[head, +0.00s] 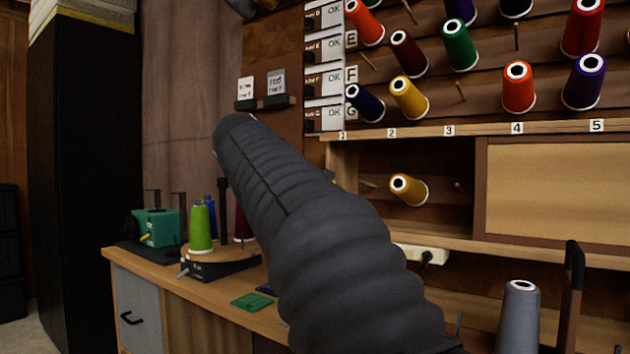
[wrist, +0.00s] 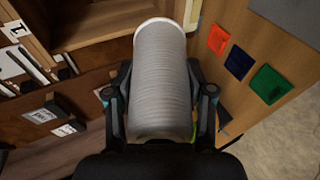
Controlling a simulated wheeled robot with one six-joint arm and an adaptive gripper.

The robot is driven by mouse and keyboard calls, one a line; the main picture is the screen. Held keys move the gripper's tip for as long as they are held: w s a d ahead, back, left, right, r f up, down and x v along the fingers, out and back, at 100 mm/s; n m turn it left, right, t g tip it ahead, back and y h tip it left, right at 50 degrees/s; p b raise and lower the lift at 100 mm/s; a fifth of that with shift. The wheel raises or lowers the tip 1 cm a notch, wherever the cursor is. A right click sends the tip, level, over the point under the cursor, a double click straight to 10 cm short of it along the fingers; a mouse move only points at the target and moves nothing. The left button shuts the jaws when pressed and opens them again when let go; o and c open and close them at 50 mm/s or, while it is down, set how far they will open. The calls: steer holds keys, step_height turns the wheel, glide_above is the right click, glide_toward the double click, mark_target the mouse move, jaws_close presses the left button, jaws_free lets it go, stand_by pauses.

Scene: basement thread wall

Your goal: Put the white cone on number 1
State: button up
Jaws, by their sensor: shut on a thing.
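A large pale grey-white thread cone (wrist: 160,48) fills the middle of the wrist view. My gripper (wrist: 158,95) is shut on it, one finger on each side. In the head view my dark sleeved arm hides the gripper and the held cone. The number 1 label (head: 342,135) is on the ledge at the left end of the number row. Below that ledge is an open compartment with a bare peg (head: 368,184) near number 1. A yellow cone (head: 408,189) sits on the peg to its right.
A wooden rack above the ledge (head: 470,128) holds several coloured cones. A closed wooden panel (head: 560,190) is right of the compartment. A grey cone (head: 518,315) stands at lower right beside a dark post.

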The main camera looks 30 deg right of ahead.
steer(key=shift+w+d+r+m+h+p, duration=0.15)
steer(key=shift+w+d+h+p, duration=0.5)
steer(key=shift+d, duration=2.7)
steer(key=shift+w+d+r+m+h+p, duration=0.15)
steer(key=shift+w+d, duration=0.95)
steer(key=shift+d, duration=2.3)
steer(key=shift+w+d+r+m+h+p, duration=0.15)
steer(key=shift+w+d+h+p, duration=0.5)
steer(key=shift+d, duration=2.7)
steer(key=shift+w+f+b, duration=0.15)
steer(key=shift+f+b, duration=0.15)
steer(key=shift+b, duration=0.2)
steer(key=o, duration=1.5)
steer(key=shift+c, duration=0.2)
steer(key=shift+a, duration=0.1)
steer(key=v, duration=1.2)
steer(key=shift+r, duration=0.2)
